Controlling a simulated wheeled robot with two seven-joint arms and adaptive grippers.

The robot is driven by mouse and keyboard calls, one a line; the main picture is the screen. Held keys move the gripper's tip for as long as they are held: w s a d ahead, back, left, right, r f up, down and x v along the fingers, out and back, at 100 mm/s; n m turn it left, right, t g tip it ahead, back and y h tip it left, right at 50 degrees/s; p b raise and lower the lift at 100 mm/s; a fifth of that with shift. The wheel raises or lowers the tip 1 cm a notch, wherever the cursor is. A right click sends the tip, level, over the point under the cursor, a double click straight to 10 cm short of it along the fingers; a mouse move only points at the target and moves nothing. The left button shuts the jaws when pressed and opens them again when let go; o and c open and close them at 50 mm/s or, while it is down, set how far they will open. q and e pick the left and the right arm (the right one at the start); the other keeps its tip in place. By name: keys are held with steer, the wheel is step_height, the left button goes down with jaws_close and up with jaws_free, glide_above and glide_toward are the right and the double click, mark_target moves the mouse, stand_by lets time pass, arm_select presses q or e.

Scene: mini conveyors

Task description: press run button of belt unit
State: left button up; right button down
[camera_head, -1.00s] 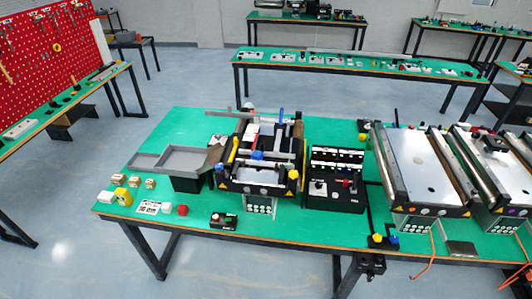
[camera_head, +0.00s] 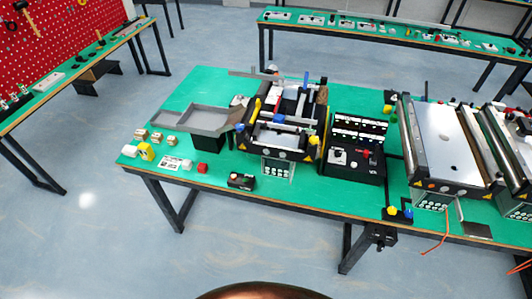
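A small belt unit (camera_head: 284,152) stands on the green table, with blue and yellow parts on top and small round marks or buttons along its dark front edge. Below it hangs a pale panel (camera_head: 278,168) with several dark round spots. To its right is a black control box (camera_head: 352,172) with a red part and white labels. A small black box with a button-like top (camera_head: 241,181) lies near the front edge. Which of these is the run button is too small to tell. Neither of my grippers is in view.
Grey trays (camera_head: 196,117) and small blocks (camera_head: 157,137) occupy the table's left part. Larger conveyors (camera_head: 440,140) stand at the right, with an orange cable hanging down. The floor (camera_head: 100,250) before the table is clear. A red tool board (camera_head: 60,40) is at the back left.

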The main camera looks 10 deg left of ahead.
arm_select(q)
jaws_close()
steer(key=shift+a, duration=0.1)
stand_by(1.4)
